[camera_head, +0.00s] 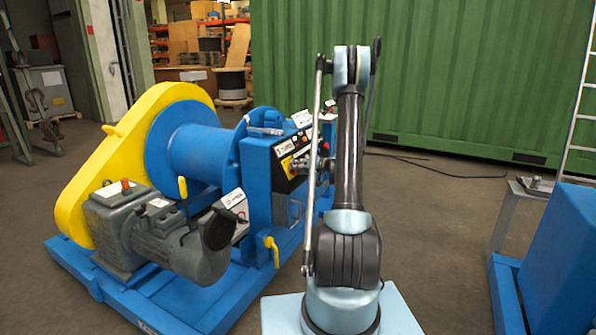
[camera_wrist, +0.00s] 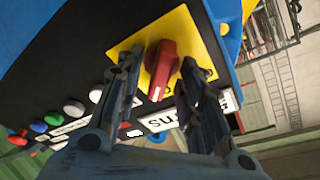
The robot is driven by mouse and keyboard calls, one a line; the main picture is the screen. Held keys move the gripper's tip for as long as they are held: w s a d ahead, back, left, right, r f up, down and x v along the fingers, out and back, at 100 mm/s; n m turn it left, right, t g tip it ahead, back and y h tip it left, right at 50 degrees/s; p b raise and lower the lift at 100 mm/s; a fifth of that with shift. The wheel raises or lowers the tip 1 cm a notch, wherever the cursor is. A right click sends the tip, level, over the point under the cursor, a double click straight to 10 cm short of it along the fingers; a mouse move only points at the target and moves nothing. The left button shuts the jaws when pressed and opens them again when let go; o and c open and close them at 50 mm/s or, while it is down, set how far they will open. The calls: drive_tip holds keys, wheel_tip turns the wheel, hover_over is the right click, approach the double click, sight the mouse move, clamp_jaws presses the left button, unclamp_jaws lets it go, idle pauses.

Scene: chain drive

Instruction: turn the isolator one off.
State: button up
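The isolator is a red rotary handle (camera_wrist: 161,69) on a square yellow plate (camera_wrist: 190,37), fixed to a black control panel. My gripper (camera_wrist: 160,66) points at it, with one finger to the left of the handle and one to the right. The fingers are apart, with a gap showing between them and the handle; contact is not clear. The handle runs lengthwise between the fingers, tilted slightly in the wrist view. In the head view the yellow plate (camera_head: 287,166) shows on the blue winch cabinet, and my arm partly hides the panel there.
Several coloured and white buttons (camera_wrist: 73,108) line the panel to the left of the isolator. The blue winch (camera_head: 195,150) with its yellow guard and grey motor (camera_head: 165,235) fills the left side. A blue unit (camera_head: 555,255) stands at right. Open floor lies behind my arm.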

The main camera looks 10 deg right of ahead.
clamp_jaws()
drive_tip(key=shift+d, duration=0.1)
